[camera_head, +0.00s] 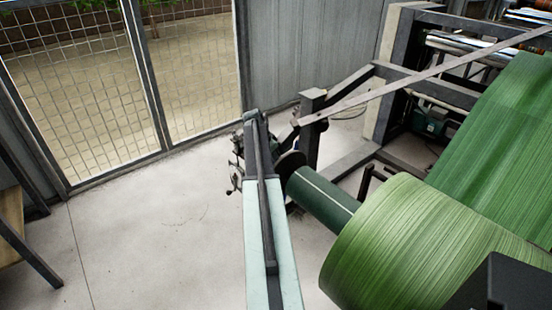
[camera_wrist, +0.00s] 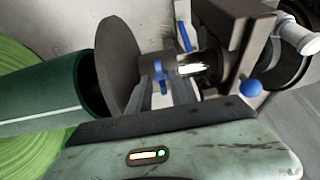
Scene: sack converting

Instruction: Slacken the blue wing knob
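The blue wing knob (camera_wrist: 161,72) shows near the middle of the wrist view, beside a dark round disc (camera_wrist: 119,66) and a bright metal shaft end. My gripper (camera_wrist: 163,80) reaches up from the pale green housing at the bottom. Its grey fingers appear on either side of the knob; whether they touch it I cannot tell. In the head view my arm reaches to the end of the dark green roll core, and I cannot make out the fingers or the knob there.
A blue lever (camera_wrist: 182,36) and a blue ball handle (camera_wrist: 251,88) are close to the knob. The dark green core (camera_head: 322,200) and large green roll (camera_head: 420,245) stand right of my arm. The floor (camera_head: 150,245) to the left is clear.

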